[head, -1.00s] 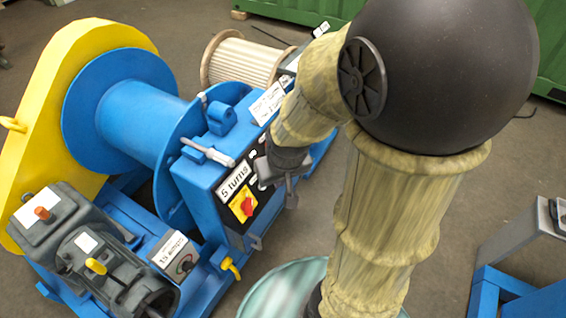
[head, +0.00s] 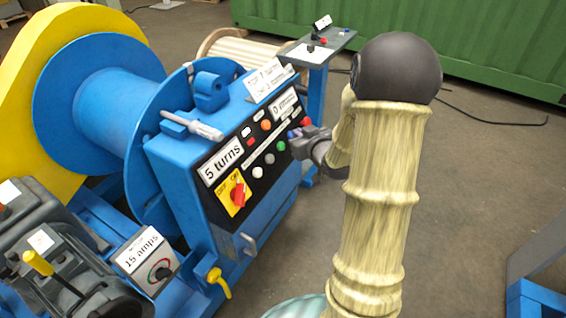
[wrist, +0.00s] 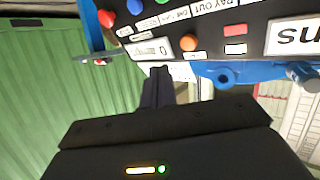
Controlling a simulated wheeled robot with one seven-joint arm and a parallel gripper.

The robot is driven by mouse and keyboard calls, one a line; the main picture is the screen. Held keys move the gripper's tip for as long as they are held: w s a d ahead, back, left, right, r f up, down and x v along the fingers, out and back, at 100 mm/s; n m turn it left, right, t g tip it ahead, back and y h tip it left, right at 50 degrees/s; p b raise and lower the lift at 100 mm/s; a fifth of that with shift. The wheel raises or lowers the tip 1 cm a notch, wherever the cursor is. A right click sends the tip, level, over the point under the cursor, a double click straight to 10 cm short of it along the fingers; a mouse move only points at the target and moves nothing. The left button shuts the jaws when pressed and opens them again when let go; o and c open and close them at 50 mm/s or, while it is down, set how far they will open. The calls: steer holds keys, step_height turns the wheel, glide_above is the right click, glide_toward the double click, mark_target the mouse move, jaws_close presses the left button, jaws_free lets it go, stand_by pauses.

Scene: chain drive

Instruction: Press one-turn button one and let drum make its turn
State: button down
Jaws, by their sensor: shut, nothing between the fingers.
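The black control panel (head: 245,150) on the blue cabinet carries white, grey, green and blue buttons in a row, with a red one beyond. Which is one-turn button one cannot be read clearly. My gripper (head: 295,138) is shut and empty at the panel's right end, close to the blue button (head: 291,135); contact cannot be told. In the wrist view my gripper (wrist: 158,75) points at the panel's edge, with the blue button (wrist: 136,4) and red button (wrist: 106,18) above left. The blue drum (head: 110,105) stands left of the cabinet, bare of rope.
A display reads "5 turns" (head: 222,162) above a red-and-yellow switch (head: 237,194). A "15 amps" box (head: 146,254) sits lower left. A yellow guard (head: 25,100) flanks the drum. A grey stand (head: 318,47) is behind the cabinet.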

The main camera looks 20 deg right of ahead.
mark_target(281, 146)
steer(key=d+f+t+y+b, duration=0.1)
steer(key=d+f+t+b, duration=0.4)
steer(key=f+b, duration=0.2)
steer(key=shift+d+b, duration=0.35)
steer(key=shift+b, duration=0.3)
steer(key=w+a+f+b, duration=0.3)
steer(key=w+a+f, duration=0.1)
steer(key=w+a, duration=0.1)
steer(key=shift+w, duration=0.6)
stand_by(1.4)
steer(key=shift+w+a+f, duration=0.1)
steer(key=shift+w+a, duration=0.1)
steer(key=shift+w, duration=0.1)
